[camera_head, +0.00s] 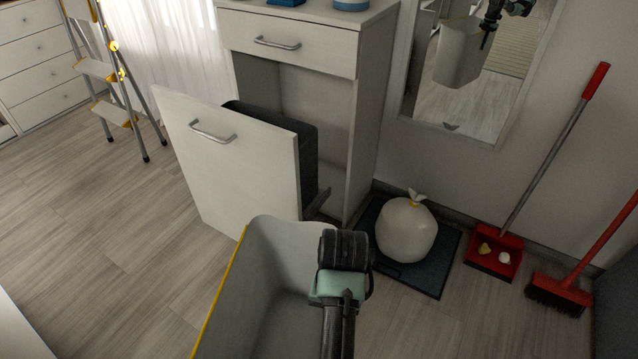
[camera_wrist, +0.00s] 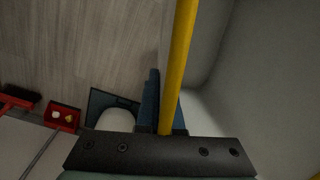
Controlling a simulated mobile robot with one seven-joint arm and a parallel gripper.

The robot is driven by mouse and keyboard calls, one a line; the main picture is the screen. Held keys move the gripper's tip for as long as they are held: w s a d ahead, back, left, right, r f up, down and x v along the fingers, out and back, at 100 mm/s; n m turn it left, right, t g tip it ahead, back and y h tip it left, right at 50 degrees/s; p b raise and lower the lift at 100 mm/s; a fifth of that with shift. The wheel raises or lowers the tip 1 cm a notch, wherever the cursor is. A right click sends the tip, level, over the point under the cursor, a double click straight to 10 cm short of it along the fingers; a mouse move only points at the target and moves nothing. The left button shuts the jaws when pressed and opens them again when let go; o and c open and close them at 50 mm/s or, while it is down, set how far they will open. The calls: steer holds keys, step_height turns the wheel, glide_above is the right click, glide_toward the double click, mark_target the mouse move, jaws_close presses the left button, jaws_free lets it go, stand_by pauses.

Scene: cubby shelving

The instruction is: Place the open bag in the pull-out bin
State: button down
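The open bag (camera_head: 275,275) is pale grey with a yellow rim, spread wide at the bottom middle of the head view. My gripper (camera_wrist: 165,105) has its fingers on either side of the yellow rim of the bag (camera_wrist: 225,95) in the wrist view, shut on it. In the head view its fingertips are hidden behind my wrist. The pull-out bin (camera_head: 280,124) is dark and stands behind a white front panel (camera_head: 230,165) with a metal handle. It is pulled out of the white cabinet (camera_head: 365,110). The bag is in front of and below the bin, apart from it.
A tied white bag (camera_head: 407,232) sits on a dark mat (camera_head: 440,265) right of the cabinet. A red dustpan (camera_head: 480,257) and broom (camera_head: 560,292) stand further right. A stepladder (camera_head: 105,70) is at the left. Floor left of the panel is clear.

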steer(key=s+a+r+p, duration=0.1)
steer(key=s+r+p, duration=0.1)
steer(key=r+p, duration=1)
steer(key=s+r+n+p, duration=0.1)
steer(key=s+r+p, duration=0.1)
steer(key=r+p, duration=1.1)
steer(key=s+a+r+n+p, duration=0.1)
steer(key=s+r+p, duration=0.1)
steer(key=r+p, duration=1)
steer(key=shift+s+a+r+p, duration=0.25)
steer(key=shift+a+p, duration=0.1)
steer(key=shift+p, duration=0.3)
